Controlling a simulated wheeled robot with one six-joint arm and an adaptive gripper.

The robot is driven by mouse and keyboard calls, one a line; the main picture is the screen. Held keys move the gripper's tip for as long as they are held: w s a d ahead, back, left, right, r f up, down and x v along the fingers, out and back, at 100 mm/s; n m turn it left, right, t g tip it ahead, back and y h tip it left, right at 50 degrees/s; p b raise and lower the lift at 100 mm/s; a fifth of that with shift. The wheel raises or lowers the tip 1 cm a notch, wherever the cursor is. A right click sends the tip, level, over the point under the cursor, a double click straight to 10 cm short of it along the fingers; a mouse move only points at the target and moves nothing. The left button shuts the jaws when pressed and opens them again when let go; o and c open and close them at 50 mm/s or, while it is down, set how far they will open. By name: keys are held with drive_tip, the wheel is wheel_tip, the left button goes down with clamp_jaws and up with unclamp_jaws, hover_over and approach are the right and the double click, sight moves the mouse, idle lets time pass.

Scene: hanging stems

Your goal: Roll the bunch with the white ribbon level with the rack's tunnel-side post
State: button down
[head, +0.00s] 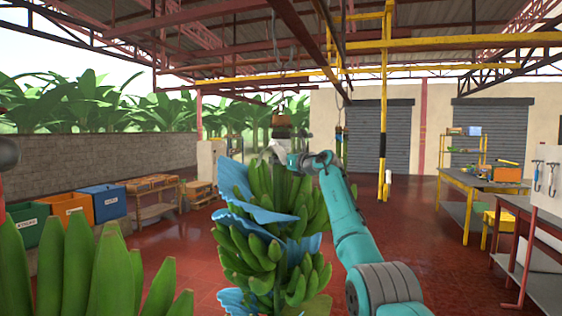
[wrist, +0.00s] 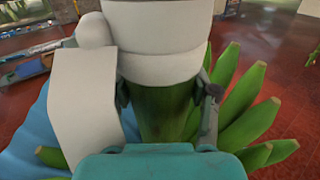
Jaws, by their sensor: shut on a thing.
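The bunch with the white ribbon (head: 262,222) hangs upright in the middle of the head view, green bananas with blue sheeting between the hands. The white ribbon (head: 277,146) is wrapped around its stem near the top; in the wrist view the ribbon (wrist: 160,55) is large, with a loose tail at the left. My gripper (head: 292,160) is at the stem just below the ribbon. In the wrist view my gripper (wrist: 168,105) is shut on the green stem, one finger on each side. I cannot tell which post is the rack's tunnel-side post.
Another green bunch (head: 88,275) fills the near left corner. Coloured bins (head: 102,203) and a wooden rack (head: 152,190) stand along the left wall. A yellow post (head: 384,110) stands behind at the right. Workbenches (head: 478,182) line the right side. Red floor is open between.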

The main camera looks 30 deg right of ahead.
idle(0.3)
drive_tip(key=shift+c, duration=1.5)
unclamp_jaws()
drive_tip(key=shift+s, duration=0.1)
drive_tip(key=shift+s+d, duration=0.1)
drive_tip(key=shift+s, duration=0.6)
hover_over(304, 185)
